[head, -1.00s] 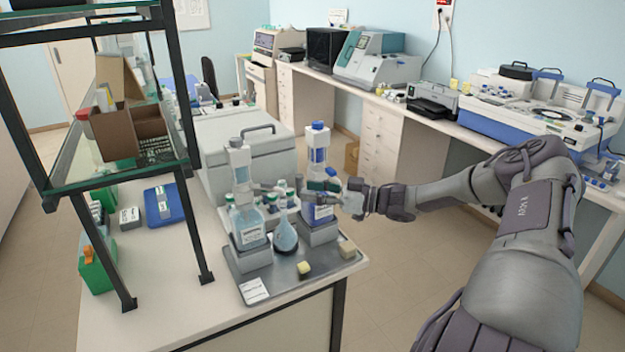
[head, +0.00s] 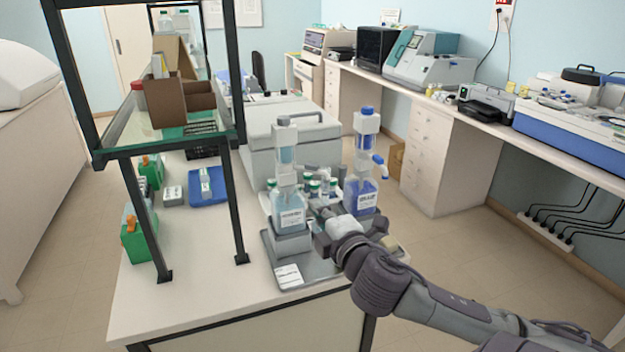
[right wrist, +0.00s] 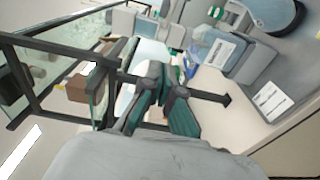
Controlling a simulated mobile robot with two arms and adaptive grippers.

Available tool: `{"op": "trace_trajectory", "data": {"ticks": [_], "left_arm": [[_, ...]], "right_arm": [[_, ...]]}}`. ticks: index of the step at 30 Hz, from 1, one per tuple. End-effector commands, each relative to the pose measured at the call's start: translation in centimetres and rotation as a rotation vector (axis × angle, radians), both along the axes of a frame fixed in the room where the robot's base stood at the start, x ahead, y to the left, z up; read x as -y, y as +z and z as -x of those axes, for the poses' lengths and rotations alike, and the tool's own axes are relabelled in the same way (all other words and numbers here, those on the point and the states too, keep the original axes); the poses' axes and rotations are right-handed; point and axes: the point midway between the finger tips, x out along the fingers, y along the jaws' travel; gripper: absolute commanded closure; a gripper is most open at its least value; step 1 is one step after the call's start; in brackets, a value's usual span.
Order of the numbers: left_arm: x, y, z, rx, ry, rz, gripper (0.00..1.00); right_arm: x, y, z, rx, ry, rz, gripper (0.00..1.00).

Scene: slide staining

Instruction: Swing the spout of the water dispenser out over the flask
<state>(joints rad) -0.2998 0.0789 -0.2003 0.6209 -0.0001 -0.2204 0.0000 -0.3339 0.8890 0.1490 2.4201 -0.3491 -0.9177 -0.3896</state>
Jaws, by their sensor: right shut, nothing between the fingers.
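Two bottle-top dispensers stand on grey blocks on a tray (head: 318,275). The left one (head: 290,212) holds pale, clear-looking liquid; it also shows in the right wrist view (right wrist: 222,48). The right one (head: 362,193) is blue, and its blue-tipped spout (head: 379,160) points right. I cannot make out the left dispenser's spout. The rounded flask shows at the top right of the right wrist view (right wrist: 275,12); in the head view my right gripper and wrist largely hide it. My right gripper (head: 323,224) is shut and empty, just right of the left dispenser's bottle. My left gripper is not in view.
A shelf frame (head: 235,185) stands left of the tray on the bench. Small capped bottles (head: 316,187) and a large grey box (head: 300,135) are behind. A white label (head: 288,276) lies at the tray's front. Floor is clear right of the bench.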

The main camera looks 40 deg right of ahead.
Motion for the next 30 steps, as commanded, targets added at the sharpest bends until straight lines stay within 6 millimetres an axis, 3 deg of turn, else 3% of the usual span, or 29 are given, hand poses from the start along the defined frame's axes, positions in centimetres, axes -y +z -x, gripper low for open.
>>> {"op": "trace_trajectory", "data": {"ticks": [3, 7, 20, 24, 30], "left_arm": [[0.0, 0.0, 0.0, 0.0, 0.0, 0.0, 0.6], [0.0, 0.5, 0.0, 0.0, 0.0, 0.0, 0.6], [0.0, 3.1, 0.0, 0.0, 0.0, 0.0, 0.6], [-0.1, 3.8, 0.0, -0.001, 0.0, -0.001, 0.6], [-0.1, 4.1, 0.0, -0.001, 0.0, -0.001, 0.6]], "right_arm": [[0.8, 0.8, 0.5, 0.014, -0.049, 0.026, 1.0], [1.4, 1.0, -0.7, 0.014, -0.053, 0.028, 1.0], [4.3, 1.2, -9.1, 0.013, -0.052, 0.025, 1.0], [6.3, 0.9, -9.8, 0.01, -0.051, 0.027, 1.0], [7.6, 0.8, -10.4, 0.011, -0.049, 0.025, 1.0]]}}
